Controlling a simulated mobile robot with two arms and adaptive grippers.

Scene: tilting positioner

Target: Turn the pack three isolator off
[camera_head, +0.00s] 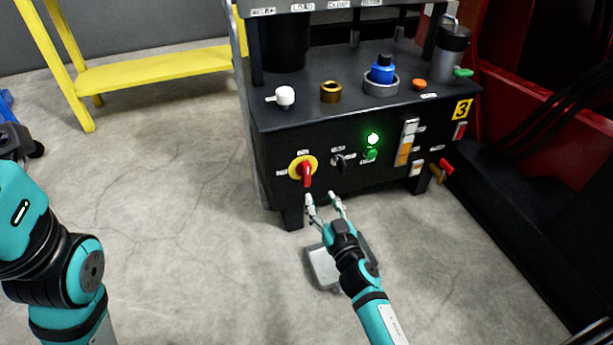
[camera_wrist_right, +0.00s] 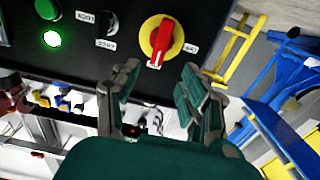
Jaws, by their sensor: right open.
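The pack three isolator is a red handle (camera_head: 307,175) on a round yellow plate, on the black front panel (camera_head: 268,160) of the unit with the yellow "3" sign (camera_head: 462,109). The handle points roughly downward in the head view. It also shows in the right wrist view as the red handle (camera_wrist_right: 162,43), upright with a slight tilt. My right gripper (camera_head: 322,199) is open and empty, below and in front of the isolator, apart from it. In the right wrist view its fingers (camera_wrist_right: 160,78) are spread below the handle. My left gripper is out of view.
A black selector (camera_head: 339,161) and a lit green lamp (camera_head: 373,139) above a green button sit right of the isolator. A white valve (camera_head: 285,96), brown ring (camera_head: 330,92) and blue fitting (camera_head: 382,72) stand on top. A yellow bench (camera_head: 150,70) stands behind left; floor between is clear.

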